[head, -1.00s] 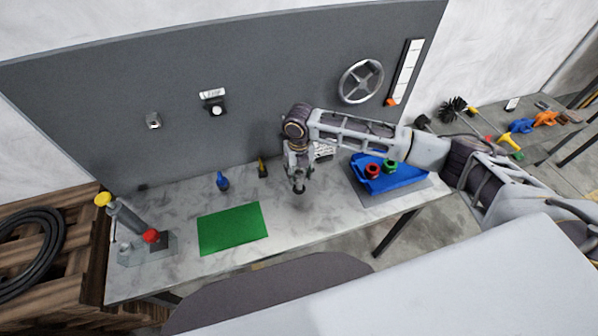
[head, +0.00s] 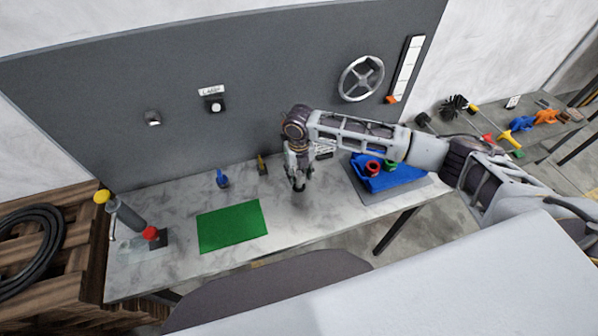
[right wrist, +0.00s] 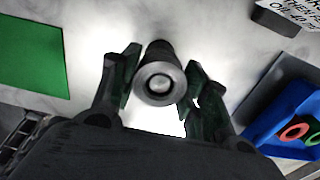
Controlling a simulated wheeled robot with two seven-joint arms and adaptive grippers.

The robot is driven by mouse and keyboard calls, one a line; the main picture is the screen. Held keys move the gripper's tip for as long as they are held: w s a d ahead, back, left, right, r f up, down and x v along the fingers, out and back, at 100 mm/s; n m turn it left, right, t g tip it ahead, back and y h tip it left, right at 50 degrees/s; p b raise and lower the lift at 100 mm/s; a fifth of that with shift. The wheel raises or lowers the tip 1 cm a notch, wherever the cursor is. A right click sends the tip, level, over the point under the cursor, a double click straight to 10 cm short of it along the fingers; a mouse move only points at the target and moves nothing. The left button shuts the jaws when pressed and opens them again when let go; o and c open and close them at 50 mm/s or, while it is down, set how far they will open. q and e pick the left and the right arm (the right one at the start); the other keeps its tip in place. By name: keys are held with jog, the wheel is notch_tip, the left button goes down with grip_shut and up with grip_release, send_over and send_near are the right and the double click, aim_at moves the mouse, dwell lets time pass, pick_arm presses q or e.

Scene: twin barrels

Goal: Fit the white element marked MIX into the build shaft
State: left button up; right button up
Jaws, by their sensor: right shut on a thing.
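My right gripper (head: 298,184) is over the middle of the bench. In the right wrist view its fingers (right wrist: 159,88) are shut on a dark cylinder (right wrist: 160,52). The cylinder's near end has a grey metal ring around a pale centre. In the head view the held thing is small and dark at the fingertips. I cannot make out a white element marked MIX, and I cannot tell which thing is the build shaft. My left gripper is not in view.
A green mat (head: 231,227) lies left of the gripper. A blue tray (head: 405,177) with a red ring (head: 373,166) and a green ring (head: 391,163) is to the right. A stand with a red knob (head: 150,233) is at the left end.

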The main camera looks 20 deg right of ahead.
aim_at(299, 181)
jog(key=shift+f+b, duration=0.8)
jog(key=shift+f, duration=1.55)
dwell(1.0)
jog(key=o, duration=1.4)
jog(key=shift+o, duration=0.4)
jog(key=shift+r, duration=6)
jog(key=shift+s, duration=0.15)
